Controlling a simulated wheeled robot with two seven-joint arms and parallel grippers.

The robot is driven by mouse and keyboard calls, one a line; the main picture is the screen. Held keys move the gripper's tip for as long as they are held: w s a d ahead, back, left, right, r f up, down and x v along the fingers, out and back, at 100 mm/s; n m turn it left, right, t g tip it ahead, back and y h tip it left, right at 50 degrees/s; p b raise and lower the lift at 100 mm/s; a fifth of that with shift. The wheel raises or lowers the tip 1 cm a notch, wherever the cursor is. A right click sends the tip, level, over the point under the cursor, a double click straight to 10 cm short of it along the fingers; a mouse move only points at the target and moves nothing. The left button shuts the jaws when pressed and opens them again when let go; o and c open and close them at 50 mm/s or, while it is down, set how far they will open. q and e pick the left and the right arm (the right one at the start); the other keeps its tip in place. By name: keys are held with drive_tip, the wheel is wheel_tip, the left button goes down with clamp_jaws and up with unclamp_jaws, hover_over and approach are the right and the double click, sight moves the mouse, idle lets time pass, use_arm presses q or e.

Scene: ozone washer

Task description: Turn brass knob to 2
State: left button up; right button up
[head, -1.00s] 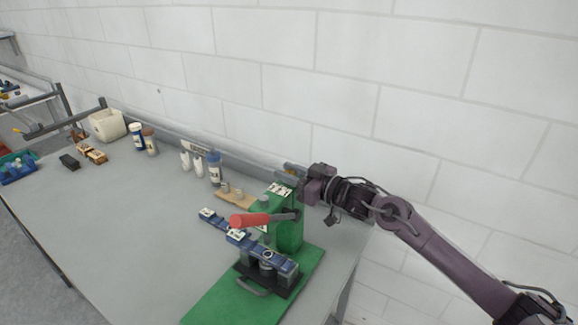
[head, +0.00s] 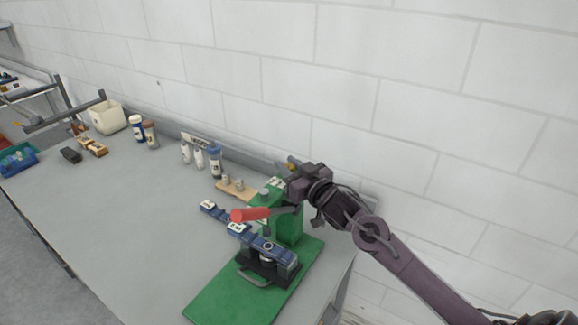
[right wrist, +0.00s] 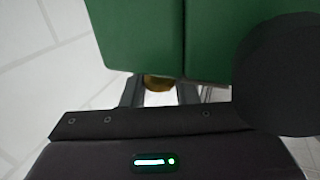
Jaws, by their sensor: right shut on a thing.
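The brass knob (right wrist: 158,83) shows between my right fingers in the right wrist view, at the edge of the green press body (right wrist: 150,40). My right gripper (right wrist: 160,95) is shut on it, one dark finger on each side. My left gripper is not in view.
Blue blocks (head: 215,212) and a wooden stand (head: 237,190) are close by. Bottles (head: 215,160) and a white bin (head: 108,117) line the wall. The table middle is clear.

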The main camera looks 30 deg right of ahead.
sight(292, 170)
drive_tip(key=shift+r, duration=0.1)
drive_tip(key=o, duration=0.9)
drive_tip(key=shift+o, duration=0.2)
drive_tip(key=shift+s, duration=0.1)
drive_tip(key=shift+s+d+f, duration=0.1)
drive_tip(key=shift+s+f, duration=0.1)
drive_tip(key=shift+s, duration=0.05)
drive_tip(key=s, duration=0.2)
drive_tip(key=s+b, duration=0.1)
drive_tip(key=s, duration=0.1)
drive_tip(key=s+b, duration=0.1)
drive_tip(key=s, duration=0.1)
drive_tip(key=shift+d, duration=0.4)
drive_tip(key=shift+s+r+b, duration=0.15)
drive_tip(key=shift+s+b, duration=0.25)
drive_tip(key=shift+s, duration=0.15)
drive_tip(key=shift+o, duration=0.2)
drive_tip(key=shift+d, duration=0.1)
